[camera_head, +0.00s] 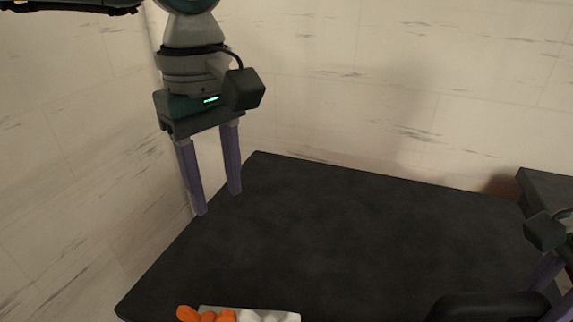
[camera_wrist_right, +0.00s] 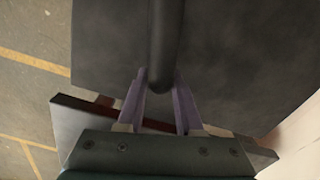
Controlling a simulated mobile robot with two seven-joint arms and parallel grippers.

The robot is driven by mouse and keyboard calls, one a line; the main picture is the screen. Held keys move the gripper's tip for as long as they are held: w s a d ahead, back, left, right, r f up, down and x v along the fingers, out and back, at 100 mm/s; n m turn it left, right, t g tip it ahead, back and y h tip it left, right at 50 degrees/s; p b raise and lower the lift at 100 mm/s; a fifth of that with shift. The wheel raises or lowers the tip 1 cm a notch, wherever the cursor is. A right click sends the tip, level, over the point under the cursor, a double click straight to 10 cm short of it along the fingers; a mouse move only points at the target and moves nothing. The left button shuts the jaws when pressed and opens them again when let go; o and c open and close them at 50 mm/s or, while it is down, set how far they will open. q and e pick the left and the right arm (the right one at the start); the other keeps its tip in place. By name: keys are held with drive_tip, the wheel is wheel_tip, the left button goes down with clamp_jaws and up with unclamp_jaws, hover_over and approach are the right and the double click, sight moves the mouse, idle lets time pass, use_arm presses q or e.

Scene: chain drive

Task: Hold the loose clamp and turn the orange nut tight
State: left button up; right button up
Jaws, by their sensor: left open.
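My left gripper (camera_head: 218,203) hangs open and empty above the far left part of the black table. An orange lobed piece (camera_head: 206,315), perhaps the orange nut, is cut off by the bottom edge of the head view. A white piece (camera_head: 268,316) sits beside it. I cannot make out which part is the loose clamp. My right gripper (camera_wrist_right: 160,78) has its purple fingers against both sides of a thick dark rounded bar (camera_wrist_right: 166,35). A black rounded handle-like part (camera_head: 488,305) shows near that gripper in the head view.
The black tabletop (camera_head: 340,235) is bare across its middle and far part. A dark block-like surface (camera_head: 550,190) stands at the right edge. A pale wall (camera_head: 330,90) rises behind the table. Yellow lines mark the floor (camera_wrist_right: 30,95) in the right wrist view.

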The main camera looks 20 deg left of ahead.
drive_tip(key=o, duration=0.5)
drive_tip(key=shift+o, duration=0.2)
